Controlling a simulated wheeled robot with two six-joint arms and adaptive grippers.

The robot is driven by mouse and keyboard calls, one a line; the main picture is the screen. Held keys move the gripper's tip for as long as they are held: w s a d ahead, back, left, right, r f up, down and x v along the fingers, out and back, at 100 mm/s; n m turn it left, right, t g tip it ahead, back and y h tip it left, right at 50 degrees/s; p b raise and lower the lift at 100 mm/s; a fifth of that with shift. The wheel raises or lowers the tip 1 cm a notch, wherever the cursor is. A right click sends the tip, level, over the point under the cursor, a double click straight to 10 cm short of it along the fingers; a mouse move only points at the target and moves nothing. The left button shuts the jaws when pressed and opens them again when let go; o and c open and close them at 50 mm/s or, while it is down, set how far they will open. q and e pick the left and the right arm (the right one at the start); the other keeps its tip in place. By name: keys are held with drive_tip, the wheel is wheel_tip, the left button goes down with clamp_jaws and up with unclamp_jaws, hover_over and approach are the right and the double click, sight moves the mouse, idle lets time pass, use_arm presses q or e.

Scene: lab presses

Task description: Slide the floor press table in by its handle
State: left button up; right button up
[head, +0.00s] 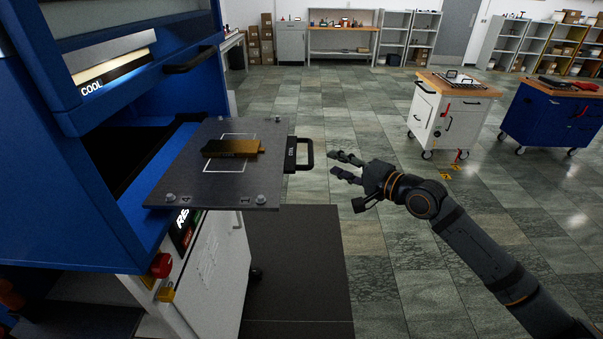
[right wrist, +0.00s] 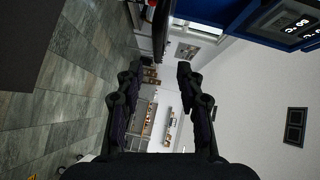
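The floor press table (head: 193,182) is a dark flat plate that sticks out of the blue press towards the right in the head view. Its black handle (head: 307,155) is a loop on the plate's right edge. My right gripper (head: 334,164) is open and empty, a short gap to the right of the handle, with its fingers pointing at it. In the right wrist view the two fingers (right wrist: 158,72) are spread apart, and a dark edge-on shape, likely the table, shows beyond them. My left gripper is not in view.
A gold-brown block (head: 232,147) lies on the table inside a white outline. The blue press (head: 45,150) fills the left, with a bar handle (head: 190,60) above. A red knob (head: 161,265) sits below.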

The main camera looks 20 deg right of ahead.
sight(310, 150)
drive_tip(key=x, duration=0.5)
drive_tip(key=shift+w+d+r+p, duration=0.1)
drive_tip(key=shift+w+d+p, duration=0.1)
drive_tip(key=shift+p, duration=0.2)
drive_tip(key=x, duration=0.2)
drive_tip(key=p+x, duration=0.1)
drive_tip(key=x, duration=0.2)
drive_tip(key=shift+w+f, duration=0.25)
drive_tip(key=shift+w+a, duration=0.2)
drive_tip(key=shift+a, duration=0.05)
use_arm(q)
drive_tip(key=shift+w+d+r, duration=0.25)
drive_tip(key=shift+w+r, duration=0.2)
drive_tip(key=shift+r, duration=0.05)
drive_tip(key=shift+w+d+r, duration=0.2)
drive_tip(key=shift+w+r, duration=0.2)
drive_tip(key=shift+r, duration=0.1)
use_arm(e)
drive_tip(key=shift+f, duration=0.1)
clamp_jaws()
